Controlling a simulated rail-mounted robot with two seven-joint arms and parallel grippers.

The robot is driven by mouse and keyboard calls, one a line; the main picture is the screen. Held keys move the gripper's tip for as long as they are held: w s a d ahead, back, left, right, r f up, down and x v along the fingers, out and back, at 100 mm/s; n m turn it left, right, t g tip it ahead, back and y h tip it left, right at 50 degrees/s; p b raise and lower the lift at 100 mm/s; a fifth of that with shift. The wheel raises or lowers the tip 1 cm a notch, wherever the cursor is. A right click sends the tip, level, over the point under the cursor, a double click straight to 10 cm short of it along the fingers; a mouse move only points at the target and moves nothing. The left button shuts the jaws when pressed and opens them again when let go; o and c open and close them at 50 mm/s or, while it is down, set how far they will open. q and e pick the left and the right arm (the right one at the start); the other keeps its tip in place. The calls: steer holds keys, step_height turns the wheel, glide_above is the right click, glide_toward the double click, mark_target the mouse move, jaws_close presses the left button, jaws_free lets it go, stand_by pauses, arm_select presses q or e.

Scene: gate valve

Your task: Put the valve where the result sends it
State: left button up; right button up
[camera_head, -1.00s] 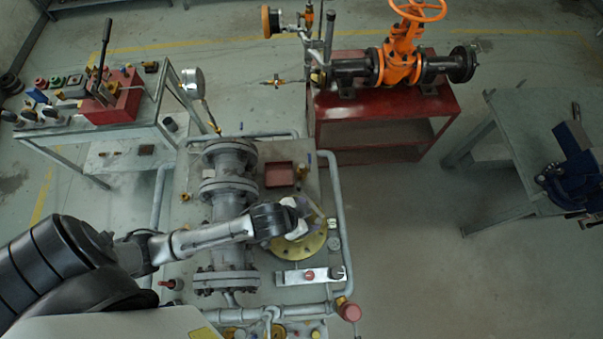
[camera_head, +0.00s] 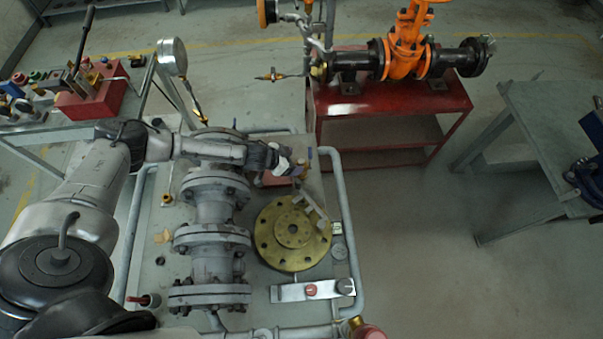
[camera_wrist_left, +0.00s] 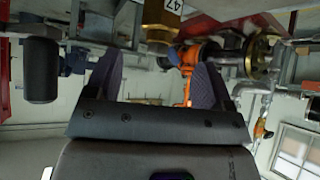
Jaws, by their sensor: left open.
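An orange gate valve (camera_head: 406,52) with a handwheel sits in a dark flanged pipe on the red stand. A grey flanged valve body or pipe (camera_head: 212,225) stands on the near bench; I cannot tell which valve the task means. My left gripper (camera_head: 292,168) is over the back of the near bench, right of the grey pipe. In the left wrist view its fingers (camera_wrist_left: 155,80) are apart with nothing clearly held. A brass piece with a "47" tag (camera_wrist_left: 162,20) shows beyond them. Part of the orange valve (camera_wrist_left: 190,62) shows behind. My right gripper is out of view.
A brass flange disc (camera_head: 292,233) lies on the near bench, with a silver plate with a red button (camera_head: 311,291) in front. A pressure gauge (camera_head: 172,56) stands left. The red stand (camera_head: 390,100) and a grey side table (camera_head: 545,110) are behind and right. Floor between is clear.

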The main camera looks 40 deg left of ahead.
mark_target(299, 162)
arm_select(q)
steer(key=shift+b+x, duration=0.35)
steer(key=shift+x, duration=3)
steer(key=shift+d, duration=0.1)
jaws_close()
